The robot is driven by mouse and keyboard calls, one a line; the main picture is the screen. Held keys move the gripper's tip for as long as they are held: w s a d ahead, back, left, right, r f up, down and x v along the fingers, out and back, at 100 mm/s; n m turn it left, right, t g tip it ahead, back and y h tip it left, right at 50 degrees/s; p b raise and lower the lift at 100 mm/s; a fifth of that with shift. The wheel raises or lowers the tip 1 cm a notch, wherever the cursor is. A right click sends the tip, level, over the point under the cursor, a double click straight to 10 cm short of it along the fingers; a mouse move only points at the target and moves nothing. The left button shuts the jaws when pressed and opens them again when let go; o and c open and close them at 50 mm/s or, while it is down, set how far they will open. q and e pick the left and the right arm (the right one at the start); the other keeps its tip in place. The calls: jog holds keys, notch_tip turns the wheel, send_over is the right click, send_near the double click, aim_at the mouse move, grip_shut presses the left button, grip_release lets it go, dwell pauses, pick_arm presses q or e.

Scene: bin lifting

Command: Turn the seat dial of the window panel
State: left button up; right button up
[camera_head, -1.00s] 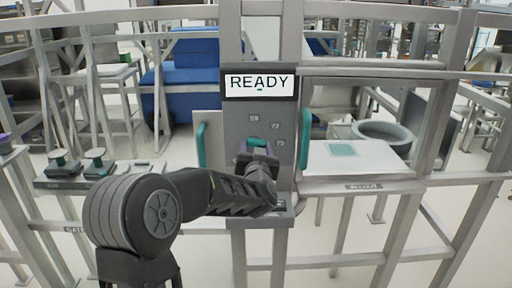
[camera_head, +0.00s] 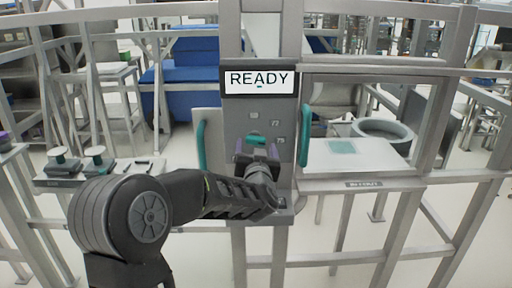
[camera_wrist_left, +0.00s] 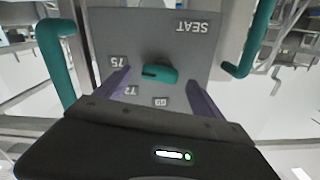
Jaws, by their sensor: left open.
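The seat dial (camera_head: 256,140) is a teal bar on the grey window panel (camera_head: 240,113). In the left wrist view, which is upside down, the dial (camera_wrist_left: 162,74) lies about level below the word SEAT, with a dark mark at its left end, on the side of the 75 label (camera_wrist_left: 118,62). Labels 72 and 69 also show on the panel. My left gripper (camera_head: 258,154) is open in front of the dial. Its purple fingers (camera_wrist_left: 158,80) stand either side of the dial, apart from it. My right gripper is not in view.
A READY sign (camera_head: 259,83) is above the panel. Teal handles (camera_head: 201,147) and (camera_head: 304,135) flank it. Grey rails surround the panel.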

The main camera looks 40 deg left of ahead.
pick_arm(q)
jog(key=b+v, duration=0.1)
jog(key=v, duration=0.4)
jog(key=shift+s+d, duration=0.2)
jog(key=shift+s, duration=0.1)
jog(key=s+d+f+m+g+h, duration=0.15)
jog(key=d+f+h, duration=0.45)
jog(key=d+f, duration=0.7)
jog(key=s+d+f+g+h, duration=0.1)
jog(key=d+f+g+h, duration=0.3)
jog(key=d+f, duration=0.9)
jog(key=s+d+f+m+g+h, duration=0.1)
jog(key=s+d+f+g, duration=0.3)
jog(key=s+f, duration=0.8)
jog(key=s+d+f+m+g+h, duration=0.1)
jog(key=s+d+f+g+h, duration=0.3)
jog(key=s+f, duration=0.9)
jog(key=s+d, duration=0.2)
jog(key=shift+s+d+f, duration=0.15)
jog(key=shift+s+f, duration=0.05)
jog(key=shift+s, duration=0.15)
